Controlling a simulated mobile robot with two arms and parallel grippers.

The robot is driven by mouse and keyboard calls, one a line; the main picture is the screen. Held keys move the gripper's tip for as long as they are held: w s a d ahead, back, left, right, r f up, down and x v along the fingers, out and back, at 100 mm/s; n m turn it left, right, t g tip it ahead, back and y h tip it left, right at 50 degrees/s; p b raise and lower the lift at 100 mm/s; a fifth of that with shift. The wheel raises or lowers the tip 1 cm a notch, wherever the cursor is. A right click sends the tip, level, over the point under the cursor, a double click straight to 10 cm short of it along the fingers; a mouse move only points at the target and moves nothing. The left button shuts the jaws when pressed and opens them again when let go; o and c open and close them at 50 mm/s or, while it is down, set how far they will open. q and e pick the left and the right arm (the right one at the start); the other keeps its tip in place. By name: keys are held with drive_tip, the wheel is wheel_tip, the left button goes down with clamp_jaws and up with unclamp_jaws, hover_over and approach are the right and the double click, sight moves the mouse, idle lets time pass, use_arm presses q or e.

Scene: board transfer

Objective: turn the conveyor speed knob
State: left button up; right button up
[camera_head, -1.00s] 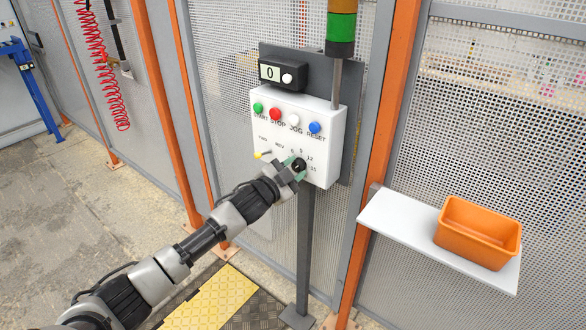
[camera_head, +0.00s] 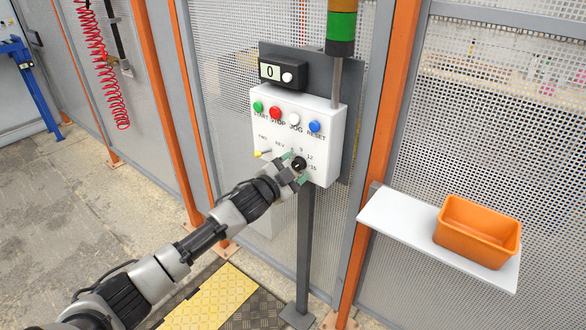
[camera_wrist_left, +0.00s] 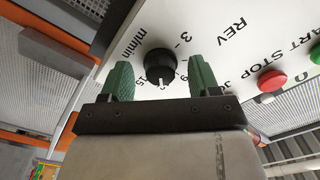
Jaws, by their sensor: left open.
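The black speed knob (camera_head: 299,164) sits low on the white control panel (camera_head: 327,122), with a number scale around it. In the left wrist view the knob (camera_wrist_left: 160,64) shows a white mark on its lower side, toward the high numbers of the scale. My left gripper (camera_head: 295,168) is open in front of the panel. In the wrist view its green fingers (camera_wrist_left: 160,80) stand on either side of the knob, with a gap on each side. The panel's display (camera_head: 270,72) reads 0. My right gripper is out of view.
A stack light (camera_head: 341,30) rises behind. An orange bin (camera_head: 477,232) stands on a white shelf (camera_head: 400,222) at the right, before mesh fencing.

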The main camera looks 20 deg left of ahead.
use_arm(q)
drive_tip(key=shift+s, duration=0.1)
drive_tip(key=b+v, duration=0.1)
drive_tip(key=v, duration=0.9)
drive_tip(key=shift+s, duration=0.3)
drive_tip(key=shift+a, duration=0.15)
